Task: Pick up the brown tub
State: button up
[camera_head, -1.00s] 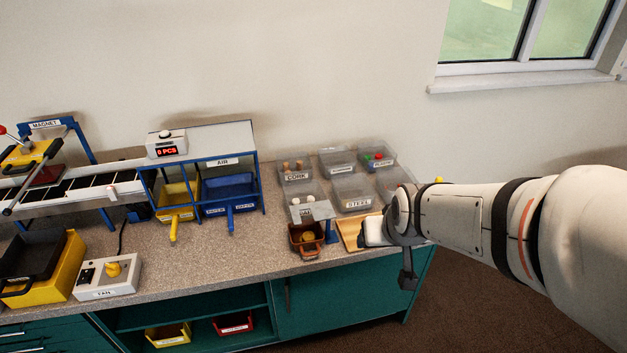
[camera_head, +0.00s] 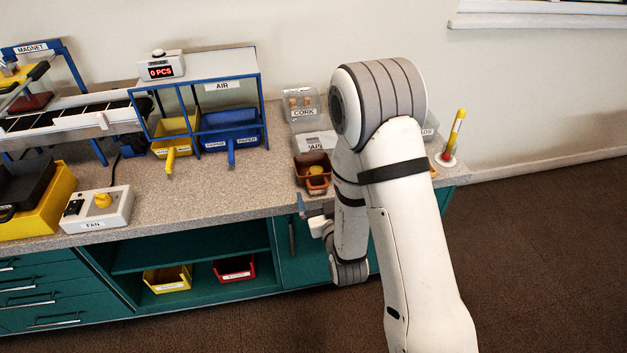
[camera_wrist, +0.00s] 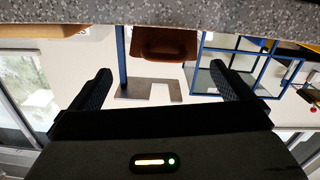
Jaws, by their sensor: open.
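My gripper (camera_wrist: 162,84) is open and empty. Its two dark fingers point toward the tub, which appears between them but farther ahead and apart from them. In the head view my wrist hangs in front of the counter's front edge, below the tub; the fingers are hard to make out there.
My arm hides most of the clear bins behind the tub; the CORK bin (camera_head: 302,105) shows. A blue frame marked AIR (camera_head: 222,86) with yellow and blue bins stands left. A coloured tube (camera_head: 455,132) stands right. Bare counter (camera_head: 225,188) lies left of the tub.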

aim_at(317, 177)
jog(key=shift+w+a+f, duration=0.15)
jog(key=shift+w+a, duration=0.1)
jog(key=shift+w, duration=0.1)
jog(key=x, duration=0.6)
jog(key=shift+w+a+f+p, duration=0.1)
jog(key=shift+w+a+p, duration=0.1)
jog(key=shift+w+p, duration=0.15)
jog(key=shift+c, duration=0.6)
jog(key=c, duration=0.6)
